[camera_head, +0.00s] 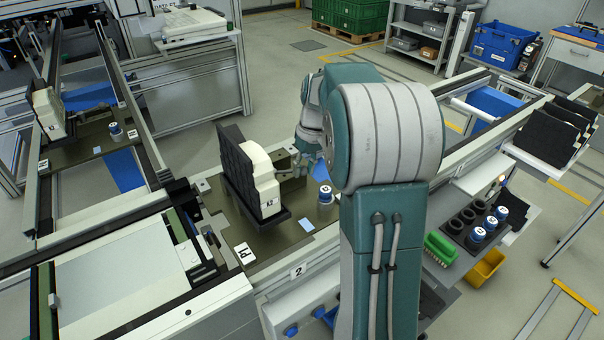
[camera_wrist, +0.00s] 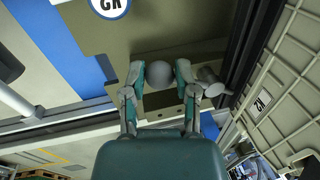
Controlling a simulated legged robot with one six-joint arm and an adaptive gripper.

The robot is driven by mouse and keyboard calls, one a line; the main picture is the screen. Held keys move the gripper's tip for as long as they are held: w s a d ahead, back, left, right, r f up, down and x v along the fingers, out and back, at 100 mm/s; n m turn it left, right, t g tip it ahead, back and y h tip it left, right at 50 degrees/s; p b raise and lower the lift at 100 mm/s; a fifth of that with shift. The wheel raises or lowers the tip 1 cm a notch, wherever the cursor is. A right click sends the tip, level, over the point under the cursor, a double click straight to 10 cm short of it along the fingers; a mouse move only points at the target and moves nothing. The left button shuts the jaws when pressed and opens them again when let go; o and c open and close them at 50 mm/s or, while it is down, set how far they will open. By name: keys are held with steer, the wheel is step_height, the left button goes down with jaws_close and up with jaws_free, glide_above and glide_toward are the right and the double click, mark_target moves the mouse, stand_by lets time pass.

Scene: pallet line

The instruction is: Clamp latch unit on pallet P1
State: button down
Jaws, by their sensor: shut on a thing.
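Pallet P1 (camera_head: 219,216) is an olive-brown plate with a white P1 label, on the line in the head view. A cream ribbed housing (camera_head: 266,182) stands upright on it against a black backing plate (camera_head: 235,165). The latch unit (camera_head: 289,166) is beside the housing, partly hidden by my arm. In the wrist view, my gripper (camera_wrist: 160,73) has its two fingers shut on the latch unit's grey ball knob (camera_wrist: 169,71). A grey pin or lever (camera_wrist: 212,83) lies just right of the fingers. The housing (camera_wrist: 280,90) fills the right side there.
A labelled blue-and-white cup (camera_head: 325,195) stands on the pallet near my arm. A second pallet (camera_head: 85,142) with a similar housing is at the left.

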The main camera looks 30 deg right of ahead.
steer(key=w+n, duration=0.1)
steer(key=n, duration=0.1)
steer(key=w+d+n, duration=0.1)
steer(key=shift+w+n+g, duration=0.25)
steer(key=shift+n+g, duration=0.05)
steer(key=shift+n, duration=0.1)
steer(key=shift+w+d+n+g, duration=0.15)
steer(key=shift+w+n, duration=0.45)
steer(key=shift+n, duration=0.35)
steer(key=shift+w+n+g, duration=0.15)
steer(key=shift+w+n, duration=0.45)
steer(key=shift+n, duration=0.35)
steer(key=shift+w, duration=0.1)
steer(key=shift+c, duration=2)
jaws_free()
steer(key=shift+w, duration=0.1)
steer(key=shift+r, duration=0.1)
steer(key=v, duration=1.1)
steer(key=shift+r, duration=0.35)
steer(key=shift+w+a, duration=0.15)
steer(key=shift+a, duration=0.15)
